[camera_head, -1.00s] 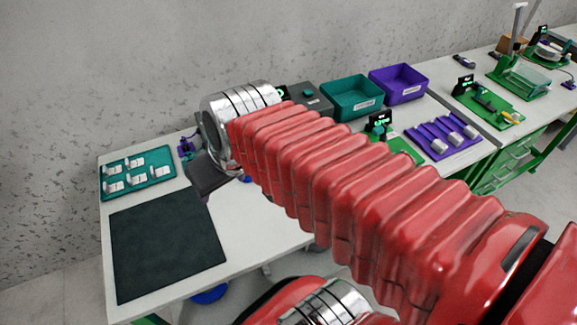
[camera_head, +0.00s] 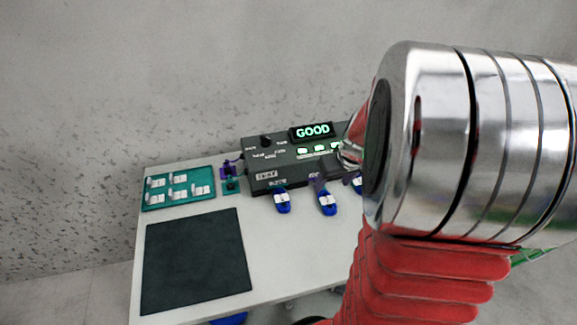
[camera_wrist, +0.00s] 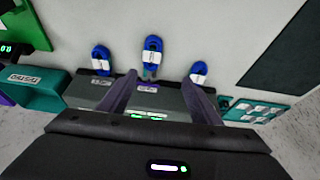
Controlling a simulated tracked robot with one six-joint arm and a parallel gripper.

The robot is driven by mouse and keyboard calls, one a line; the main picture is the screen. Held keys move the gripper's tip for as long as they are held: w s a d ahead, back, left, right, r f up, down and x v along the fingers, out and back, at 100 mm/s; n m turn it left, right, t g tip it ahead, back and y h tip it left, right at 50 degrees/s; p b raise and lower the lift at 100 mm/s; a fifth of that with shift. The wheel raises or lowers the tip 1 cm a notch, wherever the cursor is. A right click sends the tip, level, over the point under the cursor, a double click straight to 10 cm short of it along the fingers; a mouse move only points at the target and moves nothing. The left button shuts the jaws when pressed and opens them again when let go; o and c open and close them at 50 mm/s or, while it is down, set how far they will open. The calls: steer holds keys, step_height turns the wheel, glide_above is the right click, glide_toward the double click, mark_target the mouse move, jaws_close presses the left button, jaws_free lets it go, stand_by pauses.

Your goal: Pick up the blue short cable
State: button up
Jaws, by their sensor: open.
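Three coiled blue cables with white labels lie in a row at the tester's front: a left one (camera_head: 282,201), a middle one (camera_head: 327,203) and a right one (camera_head: 357,183), partly hidden by my arm. The wrist view shows them in reversed order: one at left (camera_wrist: 100,61), one in the middle (camera_wrist: 152,48) and one at right (camera_wrist: 199,70). The labels are too small to read, so I cannot tell which is short. My gripper (camera_wrist: 159,77) is open and empty, its two fingers apart over the tester, with the middle cable just beyond the gap.
The dark tester box (camera_head: 262,147) has a lit GOOD display (camera_head: 312,131). A teal tray (camera_head: 150,206) holds several white pieces. A black mat (camera_head: 195,262) lies in front. A teal bin (camera_wrist: 40,92) is at left in the wrist view. White table between mat and cables is clear.

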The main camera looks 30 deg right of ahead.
steer(key=shift+s+d+f, duration=0.1)
steer(key=shift+d+f, duration=0.2)
steer(key=shift+d, duration=0.25)
steer(key=shift+s+d+f, duration=0.1)
steer(key=shift+d+f, duration=0.2)
steer(key=shift+d, duration=0.2)
glide_above(327, 200)
steer(key=s, duration=0.2)
steer(key=shift+s+a+f, duration=0.1)
steer(key=shift+a+f, duration=0.05)
steer(key=shift+f, duration=1.85)
steer(key=shift+s+a+f, duration=0.1)
steer(key=shift+f, duration=1.85)
steer(key=shift+x, duration=2.65)
steer(key=shift+w, duration=0.1)
steer(key=shift+c, duration=0.5)
steer(key=c, duration=1)
